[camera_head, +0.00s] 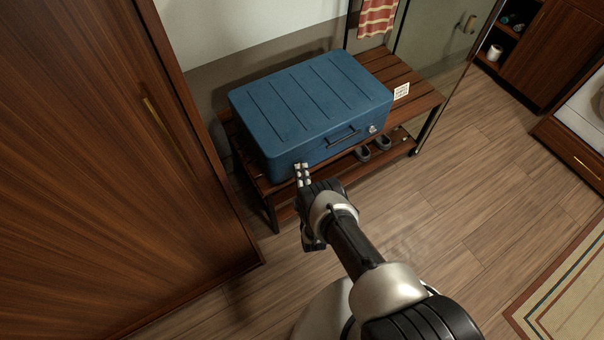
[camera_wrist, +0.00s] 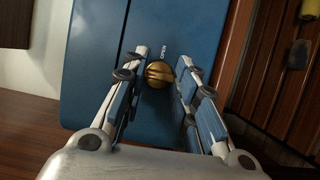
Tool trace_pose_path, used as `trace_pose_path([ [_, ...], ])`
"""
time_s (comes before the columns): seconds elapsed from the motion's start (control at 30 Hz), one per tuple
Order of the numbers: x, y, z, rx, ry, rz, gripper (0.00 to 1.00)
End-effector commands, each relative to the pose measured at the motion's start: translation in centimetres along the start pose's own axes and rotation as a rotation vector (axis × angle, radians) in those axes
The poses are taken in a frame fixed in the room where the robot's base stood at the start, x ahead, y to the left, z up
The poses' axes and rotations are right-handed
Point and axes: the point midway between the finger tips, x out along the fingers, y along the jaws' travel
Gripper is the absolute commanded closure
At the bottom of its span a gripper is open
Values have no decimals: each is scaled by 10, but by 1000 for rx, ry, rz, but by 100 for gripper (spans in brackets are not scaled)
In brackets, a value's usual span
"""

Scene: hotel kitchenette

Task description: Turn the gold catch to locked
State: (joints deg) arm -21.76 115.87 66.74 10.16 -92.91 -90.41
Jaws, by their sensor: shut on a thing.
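A blue suitcase (camera_head: 312,105) lies flat on a slatted wooden bench. The gold catch (camera_wrist: 159,75) is a round knob with a raised grip bar, on the suitcase's front face, in the wrist view. The word OPEN is printed on the blue face just beyond the knob. My gripper (camera_head: 302,173) is at the left part of the suitcase's front in the head view, where it hides the catch. In the wrist view my gripper (camera_wrist: 163,65) has its two fingers on either side of the knob, shut on it.
The suitcase front also has a dark handle (camera_head: 342,137) and a silver catch (camera_head: 372,129) farther right. Dark shoes (camera_head: 373,148) sit on the bench's lower shelf. A small white card (camera_head: 401,91) is on the bench (camera_head: 420,97). A tall wooden cabinet (camera_head: 110,160) stands close on the left.

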Motion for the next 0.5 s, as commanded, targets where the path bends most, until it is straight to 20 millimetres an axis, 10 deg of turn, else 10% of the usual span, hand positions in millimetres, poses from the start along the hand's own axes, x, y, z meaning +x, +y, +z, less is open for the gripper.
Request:
trace_pose_path([
  [0.17, 0, 0, 0, 0, -1, -1, 97],
  [0.2, 0, 0, 0, 0, 0, -1, 71],
  [0.5, 0, 0, 0, 1, 0, 0, 53],
])
